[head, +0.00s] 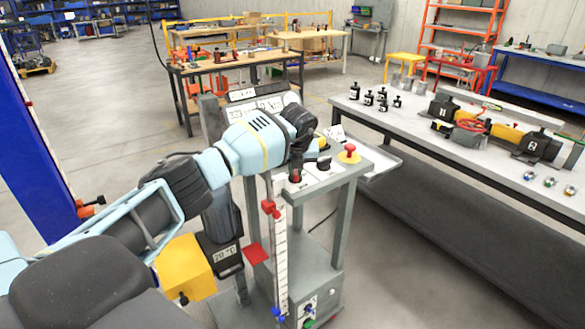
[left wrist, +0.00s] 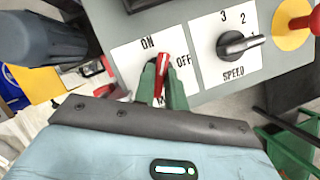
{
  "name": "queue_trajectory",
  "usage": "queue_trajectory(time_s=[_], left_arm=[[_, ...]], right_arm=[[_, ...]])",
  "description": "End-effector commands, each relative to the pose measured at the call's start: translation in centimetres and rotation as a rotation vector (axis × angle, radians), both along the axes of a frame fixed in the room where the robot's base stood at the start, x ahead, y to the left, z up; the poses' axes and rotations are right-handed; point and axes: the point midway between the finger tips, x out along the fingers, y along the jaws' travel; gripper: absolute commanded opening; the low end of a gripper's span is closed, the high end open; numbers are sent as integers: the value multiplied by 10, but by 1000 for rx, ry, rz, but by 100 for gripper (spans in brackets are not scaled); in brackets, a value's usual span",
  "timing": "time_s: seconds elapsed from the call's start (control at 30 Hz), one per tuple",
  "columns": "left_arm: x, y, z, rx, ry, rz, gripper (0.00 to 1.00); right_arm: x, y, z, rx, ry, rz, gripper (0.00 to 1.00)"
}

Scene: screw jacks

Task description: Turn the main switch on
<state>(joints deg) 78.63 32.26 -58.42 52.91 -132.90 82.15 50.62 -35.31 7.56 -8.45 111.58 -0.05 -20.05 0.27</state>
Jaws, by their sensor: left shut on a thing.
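The main switch has a red handle (left wrist: 163,62) on a white plate (left wrist: 128,62) marked ON at its upper left and OFF at its right. The handle points upward in the left wrist view, between the two marks. My left gripper (left wrist: 162,82) has its green fingers shut on this handle from both sides. In the head view my left gripper (head: 296,172) reaches down onto the grey control panel (head: 325,182), and the arm and gripper hide most of the switch. My right gripper is in neither view.
Beside the switch is a black SPEED knob (left wrist: 238,44), then a red mushroom button (head: 349,150) on a yellow disc. A vertical scale (head: 281,250) with red and blue markers stands at the panel's front. A long workbench (head: 450,150) with machinery stands at the right.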

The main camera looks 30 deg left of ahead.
Motion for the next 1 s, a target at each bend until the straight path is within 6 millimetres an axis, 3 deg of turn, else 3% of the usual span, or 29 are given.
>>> queue_trajectory(time_s=[0.5,1.0], left_arm=[[3,-2,0,1,-1,423,0],[3,-2,1,-1,-3,570,0]], right_arm=[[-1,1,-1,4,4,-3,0],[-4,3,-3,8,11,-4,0]])
